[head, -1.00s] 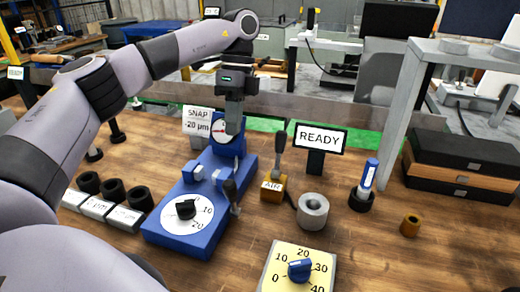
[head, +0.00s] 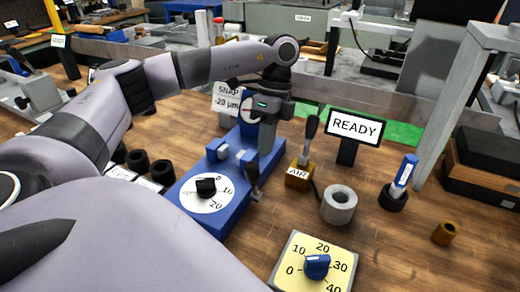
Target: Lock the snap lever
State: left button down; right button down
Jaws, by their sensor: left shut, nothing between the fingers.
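The blue snap gauge (head: 225,222) stands on the wooden bench, with a white dial and black knob (head: 206,188) on its front. The snap lever (head: 252,174), a short dark-handled lever, stands upright at the gauge's right side. My left gripper (head: 266,150) is shut and empty, fingers pointing down. It appears just above and behind the lever's top; whether they touch I cannot tell. It hides part of the gauge's upright back part. The "SNAP -20 µm" sign (head: 227,98) is partly covered by my arm. My right gripper is not in view.
Right of the gauge are the AIR lever (head: 311,128) on its brass block, a READY sign (head: 355,126), a grey ring (head: 339,204) and a pen in a black holder (head: 392,198). A yellow dial plate (head: 313,262) lies in front. Black rings stand at the left.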

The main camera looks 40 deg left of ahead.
aim_at(254, 183)
pick_arm(q)
jog(key=shift+s+d+f, duration=0.1)
jog(key=shift+s+d, duration=0.15)
jog(key=shift+s, duration=0.45)
jog(key=shift+s+d+f, duration=0.1)
jog(key=shift+s+d, duration=0.15)
jog(key=shift+s, duration=0.45)
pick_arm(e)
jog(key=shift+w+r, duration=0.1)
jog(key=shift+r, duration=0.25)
